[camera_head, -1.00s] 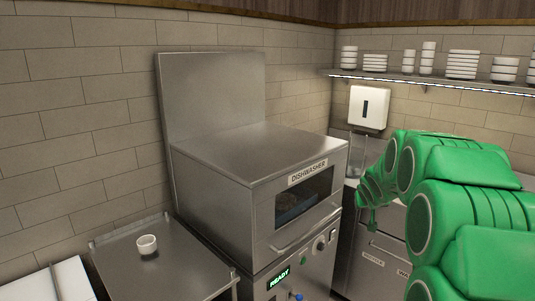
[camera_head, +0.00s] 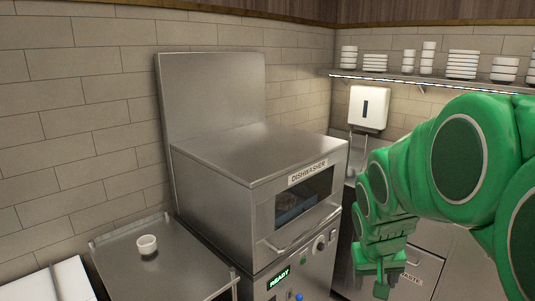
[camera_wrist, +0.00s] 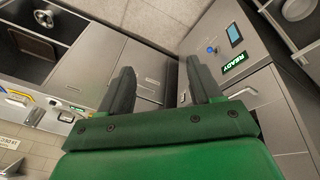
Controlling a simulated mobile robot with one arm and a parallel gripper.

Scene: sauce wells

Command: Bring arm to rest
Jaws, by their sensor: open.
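My green arm fills the right of the head view, folded, with my gripper (camera_head: 383,284) hanging low and pointing down in front of the cabinets right of the dishwasher (camera_head: 262,188). In the wrist view my gripper (camera_wrist: 160,88) has its two dark fingers spread apart with nothing between them. Cabinet fronts and floor show beyond the fingers. The dishwasher's front with its lit READY display (camera_wrist: 235,61) is to the right of the fingers in the wrist view.
A shelf (camera_head: 430,80) with stacked white dishes runs along the back right wall, above a white dispenser (camera_head: 369,107). The gripper appears clear of the cabinets.

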